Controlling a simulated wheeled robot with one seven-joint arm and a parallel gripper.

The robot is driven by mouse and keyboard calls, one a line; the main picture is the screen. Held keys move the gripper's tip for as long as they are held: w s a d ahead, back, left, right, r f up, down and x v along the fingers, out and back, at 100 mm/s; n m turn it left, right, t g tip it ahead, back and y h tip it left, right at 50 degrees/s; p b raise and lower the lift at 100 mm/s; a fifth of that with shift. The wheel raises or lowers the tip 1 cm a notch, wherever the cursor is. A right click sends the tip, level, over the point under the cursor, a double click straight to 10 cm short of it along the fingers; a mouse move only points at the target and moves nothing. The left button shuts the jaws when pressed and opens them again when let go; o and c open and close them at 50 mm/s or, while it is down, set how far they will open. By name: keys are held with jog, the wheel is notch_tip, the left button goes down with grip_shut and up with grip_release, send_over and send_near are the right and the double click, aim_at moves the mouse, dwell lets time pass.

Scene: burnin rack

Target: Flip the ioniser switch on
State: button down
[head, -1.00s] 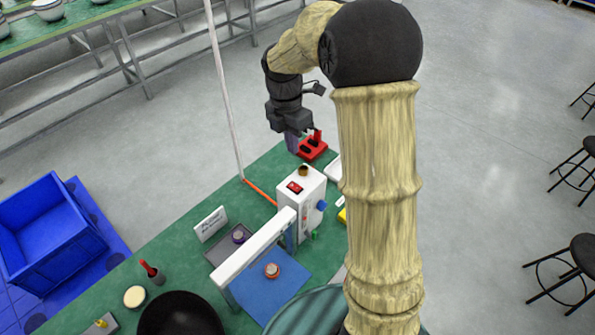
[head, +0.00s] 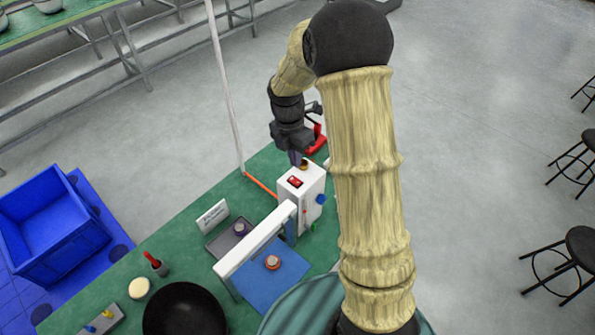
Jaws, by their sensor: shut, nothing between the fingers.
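A brown round part (head: 303,165) stands on the top behind the switch. My gripper (head: 296,163) points down just above the back of the box top, behind the switch and close to the brown part. Its fingers look shut and empty. Whether they touch anything cannot be told.
A white bar frame (head: 255,240) stands in front of the box over a blue mat (head: 281,285). A white sign (head: 212,216) and a grey tray (head: 222,245) are to the left. A red stand (head: 317,140) is behind my gripper. A thin pole (head: 226,110) rises at the bench edge.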

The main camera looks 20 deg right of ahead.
aim_at(298, 182)
jog(key=f, duration=0.2)
jog(key=f+p, duration=0.1)
jog(key=f, duration=0.1)
jog(key=f+p, duration=0.1)
jog(key=f, duration=0.1)
jog(key=shift+s+d+f, duration=0.2)
jog(key=shift+s+f, duration=0.15)
jog(key=shift+s, duration=0.05)
